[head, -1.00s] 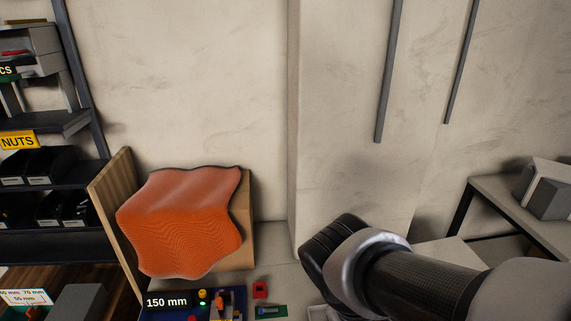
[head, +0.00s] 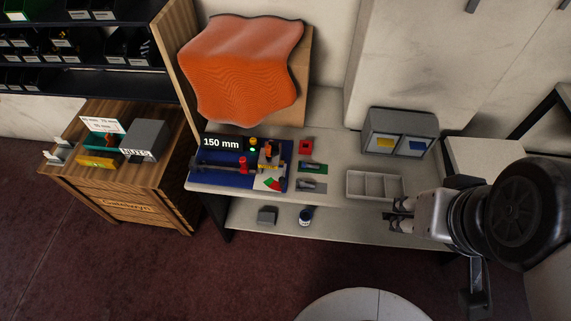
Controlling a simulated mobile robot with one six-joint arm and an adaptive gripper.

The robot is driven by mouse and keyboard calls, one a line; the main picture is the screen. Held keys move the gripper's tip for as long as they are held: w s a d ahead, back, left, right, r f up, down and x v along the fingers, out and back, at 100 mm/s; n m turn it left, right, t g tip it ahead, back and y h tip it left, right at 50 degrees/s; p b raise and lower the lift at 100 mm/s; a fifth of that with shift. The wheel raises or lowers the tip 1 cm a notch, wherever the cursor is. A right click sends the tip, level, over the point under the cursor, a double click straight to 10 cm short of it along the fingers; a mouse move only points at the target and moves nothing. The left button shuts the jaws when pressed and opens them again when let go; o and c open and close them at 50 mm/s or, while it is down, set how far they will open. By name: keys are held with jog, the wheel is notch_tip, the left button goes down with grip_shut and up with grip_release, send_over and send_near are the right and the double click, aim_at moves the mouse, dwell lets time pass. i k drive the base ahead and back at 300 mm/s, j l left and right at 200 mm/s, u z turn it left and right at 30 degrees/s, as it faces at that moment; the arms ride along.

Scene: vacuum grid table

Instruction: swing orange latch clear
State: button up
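A small orange part (head: 269,151), which looks like the orange latch, stands on the blue fixture board (head: 235,178) beside yellow pieces. It is small here, and its exact pose cannot be told. A "150 mm" display (head: 221,143) and a green light are at the back of the board. A red-ended bar lies along the board to the left of the latch. My gripper (head: 391,216) is well to the right of the latch, by the table's front edge. Its two fingers are apart with nothing seen between them.
A white divided tray (head: 374,198) lies between the board and my gripper. A grey two-bin box (head: 399,133) stands behind it. A red block (head: 305,147) and small green and grey plates lie right of the board. A large orange wavy object (head: 240,70) stands behind.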

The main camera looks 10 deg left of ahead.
aim_at(269, 148)
jog(key=i+j+u, duration=0.3)
jog(key=i+j, duration=0.4)
